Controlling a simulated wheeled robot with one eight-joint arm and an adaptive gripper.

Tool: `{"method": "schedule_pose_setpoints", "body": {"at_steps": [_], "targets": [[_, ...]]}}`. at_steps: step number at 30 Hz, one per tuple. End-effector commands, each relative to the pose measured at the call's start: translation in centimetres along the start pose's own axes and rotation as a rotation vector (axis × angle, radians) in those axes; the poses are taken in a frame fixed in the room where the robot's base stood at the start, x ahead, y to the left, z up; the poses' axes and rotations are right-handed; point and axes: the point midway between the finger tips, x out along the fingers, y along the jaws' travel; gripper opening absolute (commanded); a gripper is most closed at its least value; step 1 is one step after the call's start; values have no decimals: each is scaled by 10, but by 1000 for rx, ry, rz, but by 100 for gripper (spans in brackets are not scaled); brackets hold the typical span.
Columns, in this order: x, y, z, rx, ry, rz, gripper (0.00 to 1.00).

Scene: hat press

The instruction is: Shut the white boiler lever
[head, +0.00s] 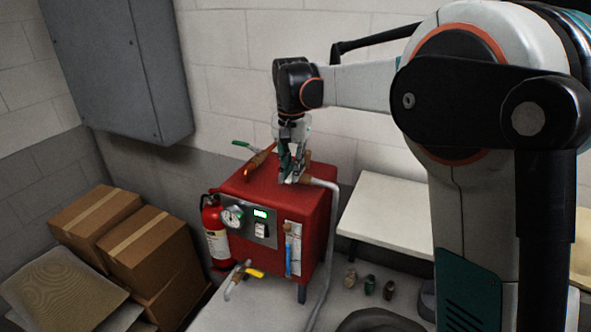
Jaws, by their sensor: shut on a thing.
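The red boiler (265,198) stands on a pale surface in the middle of the head view, with a gauge, a lit green display and a switch on its front. My gripper (290,172) points down at the top of the boiler. It is shut on the white lever (293,177), at the brass valve by the pale outlet hose. My fingers cover most of the lever, so its exact angle is hard to tell.
A green lever (243,145) and brass valve sit at the boiler's top left. A yellow-levered tap (254,273) juts from the lower front. A fire extinguisher (216,232) and cardboard boxes (140,240) stand left. A white table (388,215) is right, and a grey cabinet (120,65) hangs behind.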

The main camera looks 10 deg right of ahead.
Motion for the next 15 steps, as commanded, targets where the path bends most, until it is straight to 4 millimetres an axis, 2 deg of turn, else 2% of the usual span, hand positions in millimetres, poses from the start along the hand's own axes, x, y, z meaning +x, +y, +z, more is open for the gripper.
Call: {"method": "schedule_pose_setpoints", "body": {"at_steps": [15], "targets": [[-1, -4, -1, 47, 2, -2, 0]]}}
